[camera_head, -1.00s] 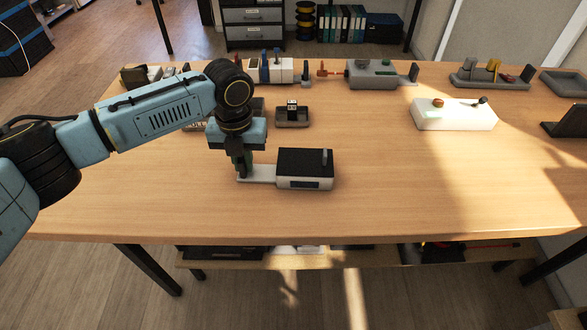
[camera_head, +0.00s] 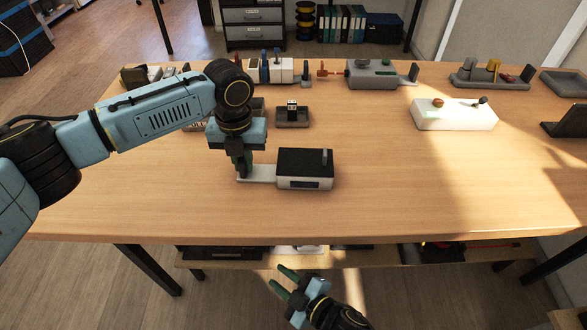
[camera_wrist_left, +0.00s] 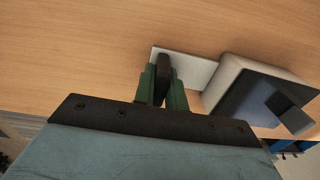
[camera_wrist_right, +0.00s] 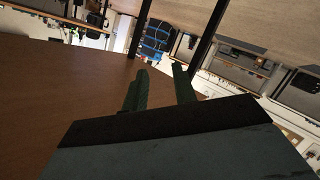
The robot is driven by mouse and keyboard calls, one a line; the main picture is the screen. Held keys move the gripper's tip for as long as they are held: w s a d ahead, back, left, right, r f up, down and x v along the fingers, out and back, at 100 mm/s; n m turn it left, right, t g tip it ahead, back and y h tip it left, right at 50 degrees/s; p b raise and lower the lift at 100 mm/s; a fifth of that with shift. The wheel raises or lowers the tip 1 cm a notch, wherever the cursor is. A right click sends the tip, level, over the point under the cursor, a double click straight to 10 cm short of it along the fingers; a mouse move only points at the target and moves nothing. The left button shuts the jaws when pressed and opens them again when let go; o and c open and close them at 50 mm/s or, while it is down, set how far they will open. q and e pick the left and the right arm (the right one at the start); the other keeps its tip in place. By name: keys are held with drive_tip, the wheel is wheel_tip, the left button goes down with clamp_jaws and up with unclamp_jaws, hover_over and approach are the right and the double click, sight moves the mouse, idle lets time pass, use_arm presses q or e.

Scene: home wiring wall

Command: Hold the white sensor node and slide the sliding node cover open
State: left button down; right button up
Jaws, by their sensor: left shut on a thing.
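The white sensor node (camera_head: 305,183) stands on the wooden table in the head view, with a flat white plate (camera_head: 262,174) reaching out from its left side. Its dark sliding cover (camera_head: 305,162) lies over the top, with a small grey upright tab (camera_head: 324,157) near the right end. My left gripper (camera_head: 242,170) points down and is shut on a dark upright piece (camera_wrist_left: 163,80) on the plate, seen between the fingers in the left wrist view. My right gripper (camera_head: 284,281) is open and empty, low in front of the table's front edge.
Behind the node, a small tray (camera_head: 293,123) holds a block. A white box (camera_head: 455,119) and grey fixtures (camera_head: 372,80) stand farther back. The table right of the node is clear. A lower shelf (camera_head: 350,257) runs under the front edge.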

drive_tip(key=s+a+r+n+g+y, duration=0.4)
drive_tip(key=a+r+n+g, duration=0.25)
drive_tip(key=r, duration=0.25)
drive_tip(key=s+a+r+n+g+y, duration=0.4)
drive_tip(key=a+r+n+g, duration=0.15)
drive_tip(key=a+r, duration=0.3)
wheel_tip(320, 180, up, 17)
drive_tip(key=n+t+h, duration=0.2)
drive_tip(key=n+h, duration=0.5)
drive_tip(key=h, duration=1.2)
hover_over(325, 152)
drive_tip(key=shift+f, duration=0.15)
drive_tip(key=shift+d+f, duration=0.1)
drive_tip(key=shift+f, duration=4.3)
